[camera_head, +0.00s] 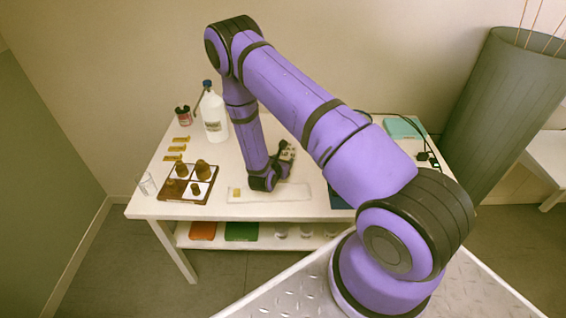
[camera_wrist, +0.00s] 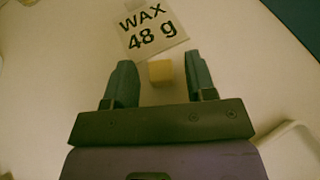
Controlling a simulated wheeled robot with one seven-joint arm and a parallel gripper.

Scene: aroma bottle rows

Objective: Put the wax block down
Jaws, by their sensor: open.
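The wax block (camera_wrist: 160,71), a small yellow cube, sits between the two fingers of my gripper (camera_wrist: 159,62) in the wrist view. The fingers are spread, with a clear gap on each side of the block. It appears to rest on the pale surface. Just beyond it lies a card (camera_wrist: 152,29) reading "WAX 48 g". In the head view my gripper (camera_head: 264,183) is low over the white table (camera_head: 300,172). A small yellowish thing (camera_head: 237,192) shows beside it on a pale strip; I cannot tell if it is the block.
A brown tray (camera_head: 190,199) with several brown bottles or caps stands at left. A white bottle (camera_head: 213,117) with a blue cap and a dark jar (camera_head: 183,115) stand behind it. A clear glass (camera_head: 147,184) is at the left edge. A teal item (camera_head: 403,128) lies back right.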

